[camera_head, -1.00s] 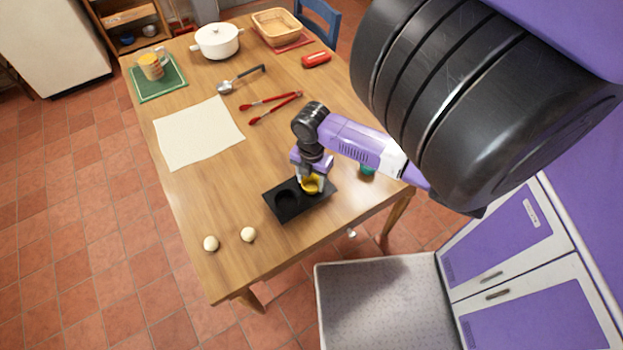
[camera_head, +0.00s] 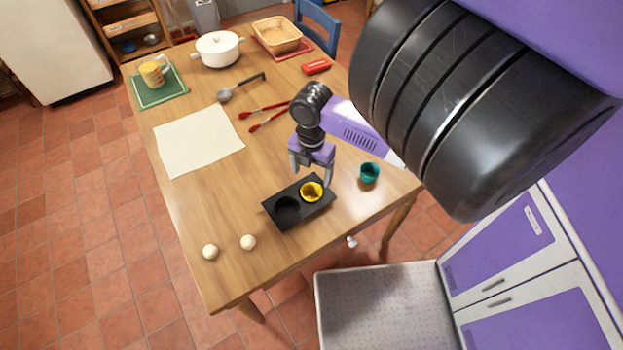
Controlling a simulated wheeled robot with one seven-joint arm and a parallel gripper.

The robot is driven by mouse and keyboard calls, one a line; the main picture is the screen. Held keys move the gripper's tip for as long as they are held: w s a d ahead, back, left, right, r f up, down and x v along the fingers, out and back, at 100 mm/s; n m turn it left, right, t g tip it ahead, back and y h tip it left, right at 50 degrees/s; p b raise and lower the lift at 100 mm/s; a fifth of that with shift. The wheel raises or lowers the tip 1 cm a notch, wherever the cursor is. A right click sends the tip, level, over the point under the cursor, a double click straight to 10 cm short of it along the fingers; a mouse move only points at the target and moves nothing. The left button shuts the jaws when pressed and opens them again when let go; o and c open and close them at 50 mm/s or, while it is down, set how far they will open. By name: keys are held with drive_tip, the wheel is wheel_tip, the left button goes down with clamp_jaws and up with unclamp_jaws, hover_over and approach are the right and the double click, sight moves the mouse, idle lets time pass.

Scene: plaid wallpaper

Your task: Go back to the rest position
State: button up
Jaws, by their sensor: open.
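My gripper (camera_head: 311,178) is open and empty, pointing down above the back edge of a black two-hole holder. The black holder (camera_head: 302,204) lies near the table's front right. A yellow cup (camera_head: 311,191) sits in its right hole, and the left hole is empty. The gripper's fingers are apart from the cup.
On the wooden table (camera_head: 210,205), a teal cup (camera_head: 369,173) stands right of the holder. Two pale balls (camera_head: 248,242) lie at front left. Red tongs (camera_head: 268,124), a ladle (camera_head: 240,86), a cloth (camera_head: 197,140), a white pot (camera_head: 218,48) and a basket (camera_head: 277,34) lie farther back.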

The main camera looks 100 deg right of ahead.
drive_tip(key=shift+r, duration=0.15)
idle(0.5)
drive_tip(key=w+d+r+m+t+h, duration=0.1)
drive_tip(key=w+d+m+t+h, duration=0.1)
drive_tip(key=w, duration=0.3)
drive_tip(key=w+d+r+m+t+h, duration=0.2)
drive_tip(key=w+m+t, duration=0.1)
drive_tip(key=w, duration=0.3)
drive_tip(key=w+a+r+m+t+b, duration=0.1)
drive_tip(key=w+a+r+t+b, duration=0.15)
drive_tip(key=w+a+t, duration=0.35)
drive_tip(key=s+a+r+m+t+y+b, duration=0.1)
drive_tip(key=s+a+r, duration=0.1)
drive_tip(key=a, duration=0.8)
drive_tip(key=s+a+r+m+t+y+b, duration=0.1)
drive_tip(key=s+a+r+m, duration=0.1)
drive_tip(key=a, duration=0.8)
drive_tip(key=s+a+r+m+t+y+b, duration=0.1)
drive_tip(key=s+a+r+m+y, duration=0.1)
drive_tip(key=a, duration=0.8)
drive_tip(key=shift+s+a+r+t, duration=0.15)
drive_tip(key=shift+s+r+t, duration=0.4)
drive_tip(key=shift+s, duration=0.65)
